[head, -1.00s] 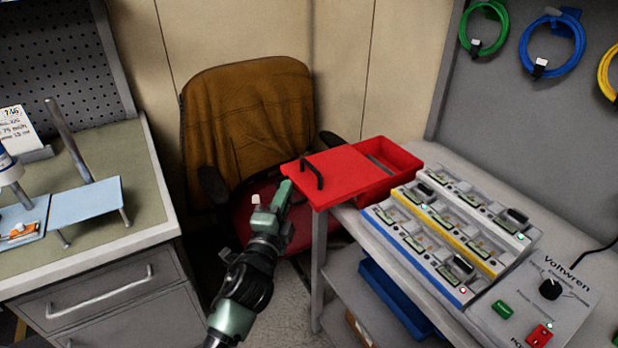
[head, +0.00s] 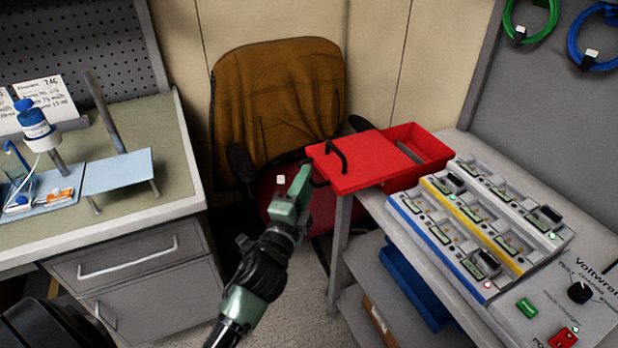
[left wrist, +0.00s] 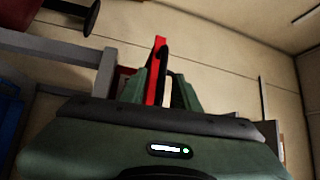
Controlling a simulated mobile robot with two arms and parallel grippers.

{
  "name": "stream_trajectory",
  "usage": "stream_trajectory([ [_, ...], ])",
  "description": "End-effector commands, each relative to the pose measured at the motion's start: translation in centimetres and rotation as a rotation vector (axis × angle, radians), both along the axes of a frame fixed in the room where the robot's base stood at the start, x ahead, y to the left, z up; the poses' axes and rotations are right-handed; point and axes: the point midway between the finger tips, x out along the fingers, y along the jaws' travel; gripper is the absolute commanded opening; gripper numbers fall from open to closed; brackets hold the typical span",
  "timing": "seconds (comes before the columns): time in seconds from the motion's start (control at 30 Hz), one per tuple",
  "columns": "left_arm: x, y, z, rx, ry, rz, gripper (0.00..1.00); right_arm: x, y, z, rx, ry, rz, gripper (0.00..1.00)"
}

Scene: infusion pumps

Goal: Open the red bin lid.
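The red bin lid (head: 362,168) lies flat and shifted to the left over the red bin (head: 432,148), at the left end of the right-hand bench. The bin's right part is uncovered. The lid has a black handle (head: 343,155) near its left edge and overhangs the bench. My left gripper (head: 300,182) is just below the lid's left edge. In the left wrist view its green fingers (left wrist: 162,90) stand apart, with a red edge (left wrist: 160,65) and a dark curved bar showing between them. I cannot tell whether they touch. My right gripper is out of view.
A rack of pump modules (head: 480,220) stands right of the bin. A blue tray (head: 412,285) sits on the shelf below. An office chair (head: 275,90) with a brown jacket is behind my left arm. A drawer bench (head: 140,215) stands at left.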

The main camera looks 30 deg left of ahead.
Motion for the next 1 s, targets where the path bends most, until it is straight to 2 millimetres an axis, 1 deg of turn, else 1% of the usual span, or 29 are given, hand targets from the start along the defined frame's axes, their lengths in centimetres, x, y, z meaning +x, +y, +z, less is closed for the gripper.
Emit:
stream_trajectory([
  [0.03, -1.0, -0.1, -0.5, -0.001, 0.003, 0.0, 0.32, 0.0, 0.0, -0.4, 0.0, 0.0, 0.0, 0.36],
  [0.2, -3.8, -0.5, -0.8, -0.002, 0.003, 0.0, 0.32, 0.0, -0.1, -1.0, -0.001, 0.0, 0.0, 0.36],
  [0.37, -5.4, -0.7, -0.9, 0.0, 0.002, 0.0, 0.32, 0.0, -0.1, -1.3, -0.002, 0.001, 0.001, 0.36],
  [0.5, -5.7, -0.8, -0.8, 0.0, 0.0, 0.0, 0.32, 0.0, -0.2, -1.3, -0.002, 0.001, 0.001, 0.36],
  [0.9, -5.6, -0.8, -0.8, 0.0, 0.001, 0.0, 0.32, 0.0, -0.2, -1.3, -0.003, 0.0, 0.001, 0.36],
  [0.97, -5.6, -0.8, -1.0, -0.004, 0.006, -0.001, 0.32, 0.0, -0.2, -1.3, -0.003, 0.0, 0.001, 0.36],
  [1.0, -5.5, -0.8, -1.6, -0.012, 0.015, -0.003, 0.32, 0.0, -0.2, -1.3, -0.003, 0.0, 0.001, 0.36],
])
